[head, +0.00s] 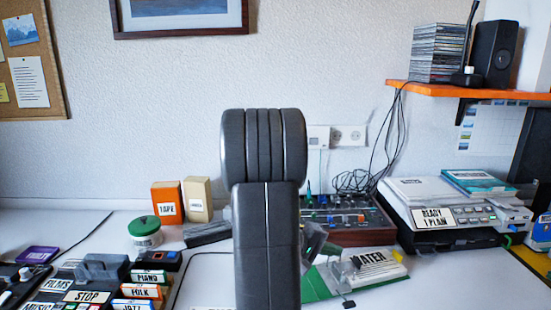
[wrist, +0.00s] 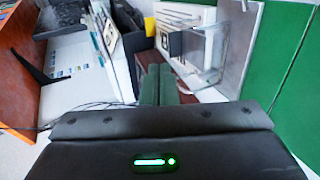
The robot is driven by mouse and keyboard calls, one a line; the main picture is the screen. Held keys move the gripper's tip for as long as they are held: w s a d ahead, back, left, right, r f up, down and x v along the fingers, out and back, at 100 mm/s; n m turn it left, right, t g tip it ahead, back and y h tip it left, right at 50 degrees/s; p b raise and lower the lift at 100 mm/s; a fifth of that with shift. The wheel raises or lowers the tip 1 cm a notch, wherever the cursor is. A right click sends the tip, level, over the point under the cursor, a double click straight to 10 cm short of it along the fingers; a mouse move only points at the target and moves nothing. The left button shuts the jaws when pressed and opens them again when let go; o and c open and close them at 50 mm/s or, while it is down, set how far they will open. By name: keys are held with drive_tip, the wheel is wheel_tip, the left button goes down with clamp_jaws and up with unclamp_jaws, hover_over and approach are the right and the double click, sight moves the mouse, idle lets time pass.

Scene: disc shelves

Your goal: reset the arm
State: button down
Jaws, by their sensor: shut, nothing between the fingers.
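My arm stands upright in the middle of the head view and covers part of the desk behind it. My gripper (wrist: 159,72) shows in the wrist view with its two dark fingers side by side, shut and empty. In the head view a dark part of my gripper, with a small green light, shows just right of the arm; its fingertips cannot be made out there. In the wrist view a clear plastic case (wrist: 208,52) and a green surface (wrist: 282,60) lie beyond and right of the fingers.
Labelled disc bins (head: 88,296) stand at the lower left, near a green-lidded jar (head: 145,231) and an orange box (head: 167,203). A mixer (head: 345,218) and a grey machine (head: 440,213) stand on the right. An orange shelf (head: 470,91) juts from the wall above them.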

drive_tip(key=shift+s+a+f+t+h+b, duration=0.2)
drive_tip(key=shift+a+f+t+h+b, duration=0.15)
drive_tip(key=shift+a+h, duration=0.55)
drive_tip(key=shift+s+a+r, duration=0.1)
drive_tip(key=shift+r, duration=0.05)
